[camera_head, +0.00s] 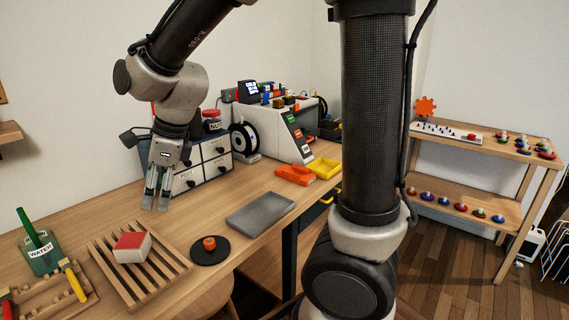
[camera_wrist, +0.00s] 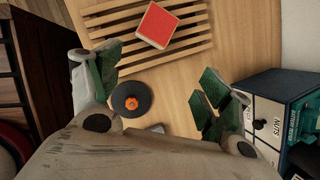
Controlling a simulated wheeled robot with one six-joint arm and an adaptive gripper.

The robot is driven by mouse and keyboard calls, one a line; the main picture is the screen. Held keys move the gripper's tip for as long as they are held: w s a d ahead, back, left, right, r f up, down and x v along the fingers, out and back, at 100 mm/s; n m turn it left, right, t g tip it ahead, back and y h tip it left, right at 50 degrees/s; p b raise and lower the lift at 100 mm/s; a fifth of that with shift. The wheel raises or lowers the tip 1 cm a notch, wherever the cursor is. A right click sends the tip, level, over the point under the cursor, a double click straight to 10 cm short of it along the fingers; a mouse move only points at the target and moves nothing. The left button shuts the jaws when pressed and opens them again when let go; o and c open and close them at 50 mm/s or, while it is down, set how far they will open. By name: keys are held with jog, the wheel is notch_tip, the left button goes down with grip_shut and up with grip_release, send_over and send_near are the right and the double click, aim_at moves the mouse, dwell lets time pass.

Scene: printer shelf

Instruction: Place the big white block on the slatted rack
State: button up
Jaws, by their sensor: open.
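A big white block (camera_head: 132,248) with a red top face lies on the slatted rack (camera_head: 172,262), a wooden frame of parallel slats at the front left of the table. In the wrist view the block's red face (camera_wrist: 159,26) shows at the top, on the rack's slats (camera_wrist: 112,18). My gripper (camera_head: 156,204) is open and empty, pointing down in the air in front of the drawer cabinet. It is apart from the block, and its fingers (camera_wrist: 158,77) are spread wide in the wrist view.
A black disc (camera_head: 210,257) with an orange piece and a grey tray (camera_head: 260,213) lie right of the rack. A green WATER holder (camera_head: 40,258) stands at the left. The drawer cabinet (camera_head: 215,160) and a white machine (camera_head: 272,135) stand behind. Some bare table lies between them.

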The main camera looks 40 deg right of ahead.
jog(key=s+d+r+n+t+h, duration=0.1)
jog(key=s+d+r+n, duration=0.2)
jog(key=s+d+n, duration=0.6)
jog(key=s+d+r+n+h, duration=0.2)
jog(key=s+d+n, duration=0.7)
jog(key=d, duration=0.8)
jog(key=r+n, duration=0.1)
jog(key=n, duration=0.2)
jog(key=shift+r+t+h, duration=0.3)
jog(key=shift+t, duration=0.1)
